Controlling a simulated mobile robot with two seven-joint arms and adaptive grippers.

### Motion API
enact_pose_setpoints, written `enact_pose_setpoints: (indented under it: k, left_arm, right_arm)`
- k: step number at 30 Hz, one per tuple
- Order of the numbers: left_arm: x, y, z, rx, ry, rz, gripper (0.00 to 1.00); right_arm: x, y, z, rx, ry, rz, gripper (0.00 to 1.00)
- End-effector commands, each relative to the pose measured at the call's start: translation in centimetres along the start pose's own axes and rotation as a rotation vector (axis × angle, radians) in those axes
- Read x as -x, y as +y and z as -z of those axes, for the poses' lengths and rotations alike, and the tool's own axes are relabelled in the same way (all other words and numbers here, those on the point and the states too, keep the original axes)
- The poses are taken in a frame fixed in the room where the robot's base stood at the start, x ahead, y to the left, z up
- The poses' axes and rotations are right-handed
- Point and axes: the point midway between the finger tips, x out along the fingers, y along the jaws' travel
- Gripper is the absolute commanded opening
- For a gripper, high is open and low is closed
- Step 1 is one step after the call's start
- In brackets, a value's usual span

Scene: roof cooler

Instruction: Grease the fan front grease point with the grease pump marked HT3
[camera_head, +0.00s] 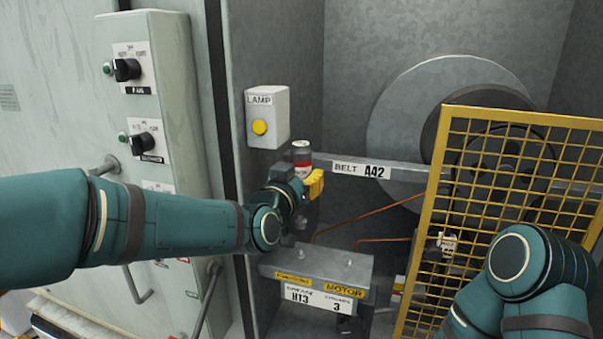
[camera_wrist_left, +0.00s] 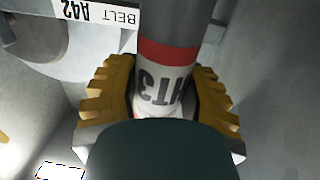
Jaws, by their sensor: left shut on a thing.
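My left gripper (camera_head: 313,186) has yellow fingers and is shut on the grease pump (camera_head: 301,152), a cylinder with a red band and a white band. In the left wrist view the pump (camera_wrist_left: 165,75) stands between both fingers, with HT3 on its white band, upside down in the picture. My left gripper (camera_wrist_left: 165,105) also shows there. The pump is in front of the belt A42 rail, above the motor box. A small labelled part (camera_head: 447,243) shows at the yellow mesh guard; its text is too small to read, so I cannot tell whether it is the fan front grease point.
A yellow mesh guard (camera_head: 510,118) stands at the right before a large round wheel. The grey motor box (camera_head: 330,262) carries a label reading HT3 and 3. A lamp box (camera_head: 281,104) is on the wall. A switch cabinet (camera_head: 165,60) is at left. My right arm is at lower right.

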Motion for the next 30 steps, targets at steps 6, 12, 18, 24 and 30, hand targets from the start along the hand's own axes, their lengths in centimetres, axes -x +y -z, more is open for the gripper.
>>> enact_pose_setpoints:
  k: [6,12,18,24,30]
  left_arm:
    - [0.0,0.0,-1.6,0.0,0.004,0.0,0.0]
    - [0.0,0.0,-3.4,0.0,0.003,0.001,0.0]
    - [0.0,0.0,-5.2,0.0,0.002,0.0,0.0]
    - [0.0,0.0,-5.7,0.0,0.005,0.001,0.0]
    - [0.0,0.0,-5.7,0.0,0.005,0.001,0.0]
  right_arm:
    - [-1.1,0.4,-0.1,0.0,0.0,-0.002,0.47]
    - [-2.2,0.7,-0.2,0.0,0.001,-0.004,0.47]
    - [-3.3,1.1,-0.4,0.0,0.0,-0.006,0.47]
    - [-4.4,1.5,-0.5,0.0,0.0,-0.009,0.47]
    - [-4.5,1.5,-0.5,0.0,0.0,-0.009,0.47]
